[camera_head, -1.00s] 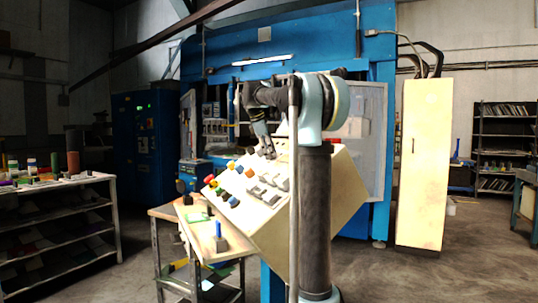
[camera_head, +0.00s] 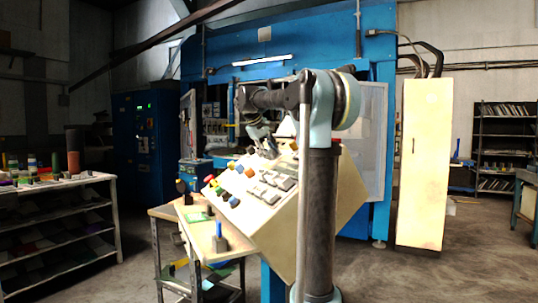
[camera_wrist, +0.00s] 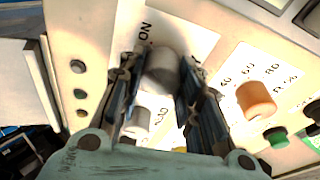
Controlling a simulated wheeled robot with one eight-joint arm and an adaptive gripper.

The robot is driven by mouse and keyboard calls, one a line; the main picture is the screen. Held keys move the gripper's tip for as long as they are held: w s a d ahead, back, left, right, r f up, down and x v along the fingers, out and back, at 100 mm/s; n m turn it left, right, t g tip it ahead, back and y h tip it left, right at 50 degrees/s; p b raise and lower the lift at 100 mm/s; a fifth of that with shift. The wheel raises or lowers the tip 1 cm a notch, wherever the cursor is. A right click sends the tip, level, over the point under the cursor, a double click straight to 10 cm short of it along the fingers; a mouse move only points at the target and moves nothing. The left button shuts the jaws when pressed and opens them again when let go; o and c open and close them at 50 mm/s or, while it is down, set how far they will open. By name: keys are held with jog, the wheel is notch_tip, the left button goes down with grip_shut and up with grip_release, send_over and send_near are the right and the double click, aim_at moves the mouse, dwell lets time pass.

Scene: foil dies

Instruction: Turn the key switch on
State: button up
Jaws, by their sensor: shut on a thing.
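The grey round knob of the key switch (camera_wrist: 161,70) stands on the white console face, in the wrist view, beside a printed "ON" label. My gripper (camera_wrist: 158,78) has one dark finger on each side of the knob and is shut on it. In the head view my gripper (camera_head: 263,140) is at the upper part of the slanted console (camera_head: 325,215). The arm and fingers hide the switch there. The knob's exact turn angle cannot be told.
In the wrist view a second grey cylinder (camera_wrist: 137,121) stands close below the knob, near my left finger. A side table (camera_head: 205,236) stands left of the console.

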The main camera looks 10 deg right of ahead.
jog(key=shift+m, duration=0.5)
jog(key=o, duration=1)
jog(key=shift+o, duration=0.2)
jog(key=v, duration=1.1)
jog(key=shift+a+r, duration=0.25)
jog(key=shift+a, duration=0.15)
jog(key=shift+s, duration=0.1)
